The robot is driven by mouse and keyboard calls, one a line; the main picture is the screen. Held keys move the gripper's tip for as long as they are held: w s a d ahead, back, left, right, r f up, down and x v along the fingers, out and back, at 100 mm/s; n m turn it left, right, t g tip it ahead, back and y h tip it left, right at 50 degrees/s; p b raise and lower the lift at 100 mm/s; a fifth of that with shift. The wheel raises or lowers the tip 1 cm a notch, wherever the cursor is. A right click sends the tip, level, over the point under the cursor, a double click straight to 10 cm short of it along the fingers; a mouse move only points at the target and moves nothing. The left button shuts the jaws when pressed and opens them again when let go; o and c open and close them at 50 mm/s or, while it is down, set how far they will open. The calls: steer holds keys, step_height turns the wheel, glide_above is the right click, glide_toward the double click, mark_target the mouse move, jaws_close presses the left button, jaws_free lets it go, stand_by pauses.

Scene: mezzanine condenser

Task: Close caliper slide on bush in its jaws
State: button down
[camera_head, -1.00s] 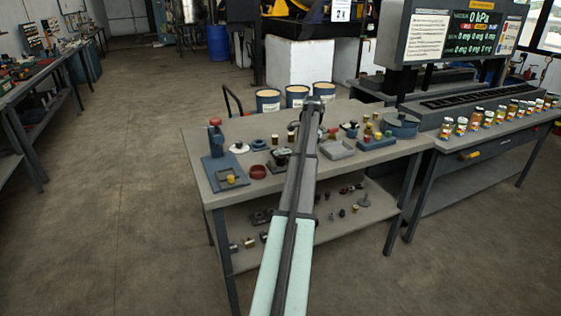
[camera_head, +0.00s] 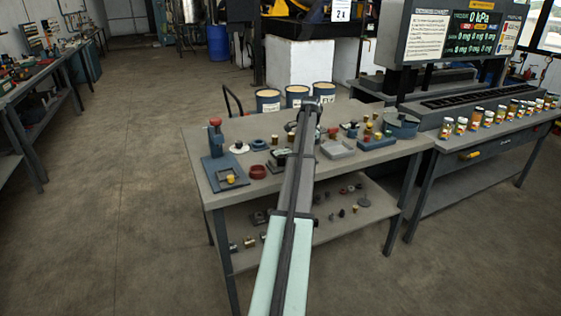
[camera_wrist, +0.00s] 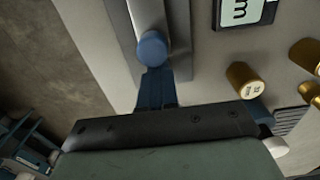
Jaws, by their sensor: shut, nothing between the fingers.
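In the wrist view, a long grey metal piece (camera_wrist: 122,35), which looks like part of the caliper, runs down from the top edge. A round blue knob (camera_wrist: 152,48) sits on it. My gripper (camera_wrist: 158,85) is shut and empty, its dark blue fingers just below the knob; I cannot tell whether they touch it. A black-framed plate marked "m" (camera_wrist: 243,12), perhaps the caliper's readout, is cut off at the top. The caliper's jaws and the bush in them cannot be made out. In the head view my arm covers this part of the bench.
Brass cylinders (camera_wrist: 244,80) stand right of the fingers in the wrist view. In the head view the bench (camera_head: 222,197) carries a blue press (camera_head: 217,150), a dark red ring (camera_head: 257,172), a grey tray (camera_head: 337,149) and a round blue pan (camera_head: 401,124). Jars line the right-hand bench.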

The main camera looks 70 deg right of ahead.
steer(key=shift+w+a, duration=0.75)
stand_by(0.9)
steer(key=shift+d, duration=0.1)
steer(key=shift+s+d, duration=0.4)
steer(key=shift+s, duration=0.05)
steer(key=shift+r, duration=0.1)
step_height(320, 180, up, 7)
stand_by(1.0)
stand_by(0.5)
